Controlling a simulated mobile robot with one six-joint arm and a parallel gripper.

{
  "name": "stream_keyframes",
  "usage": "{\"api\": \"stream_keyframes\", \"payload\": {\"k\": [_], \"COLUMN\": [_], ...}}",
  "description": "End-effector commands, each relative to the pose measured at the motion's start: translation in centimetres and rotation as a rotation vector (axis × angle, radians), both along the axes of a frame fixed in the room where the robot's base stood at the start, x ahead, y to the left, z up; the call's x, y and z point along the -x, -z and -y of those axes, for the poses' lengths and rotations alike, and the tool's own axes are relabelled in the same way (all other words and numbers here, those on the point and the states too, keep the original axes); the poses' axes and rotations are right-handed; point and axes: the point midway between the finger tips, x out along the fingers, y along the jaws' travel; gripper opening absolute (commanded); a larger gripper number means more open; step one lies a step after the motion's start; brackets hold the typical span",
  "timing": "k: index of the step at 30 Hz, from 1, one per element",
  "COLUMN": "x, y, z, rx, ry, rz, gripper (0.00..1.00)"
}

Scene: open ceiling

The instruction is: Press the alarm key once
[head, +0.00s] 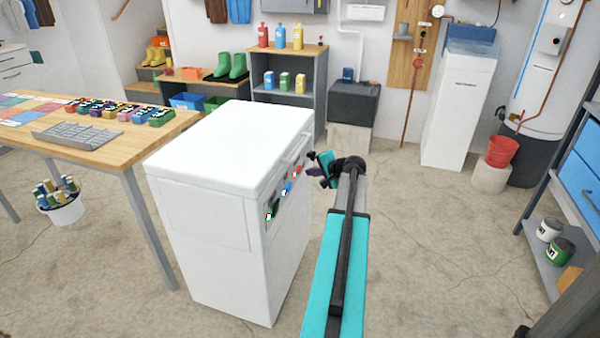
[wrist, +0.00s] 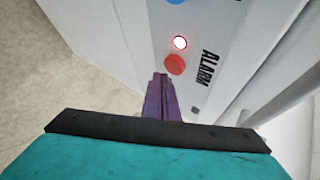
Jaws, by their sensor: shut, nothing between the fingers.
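The round red alarm key (wrist: 175,65) is on a pale panel with the printed word ALARM beside it. A small lamp (wrist: 180,42) with a red rim glows white just above the key. In the head view the red key (head: 297,172) is near the far end of the panel on the white machine's right side. My gripper (wrist: 161,78) is shut and empty, its purple fingers pointing at the panel just below and left of the key. I cannot tell whether they touch it. In the head view my gripper (head: 314,171) is close beside the panel.
The white machine (head: 230,145) stands on the concrete floor, with blue and green controls along the same panel. A wooden table (head: 130,150) is to its left. A shelf unit (head: 290,60) stands behind.

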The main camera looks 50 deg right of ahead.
Motion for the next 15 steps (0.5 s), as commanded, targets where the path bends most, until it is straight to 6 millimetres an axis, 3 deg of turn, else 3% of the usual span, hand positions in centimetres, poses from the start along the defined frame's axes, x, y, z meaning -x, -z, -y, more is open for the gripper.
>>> {"api": "stream_keyframes", "payload": {"k": [15], "x": [-0.77], "y": [-0.03], "z": [-0.19], "rx": [-0.001], "ry": [-0.001], "rz": [0.0], "gripper": [0.0]}}
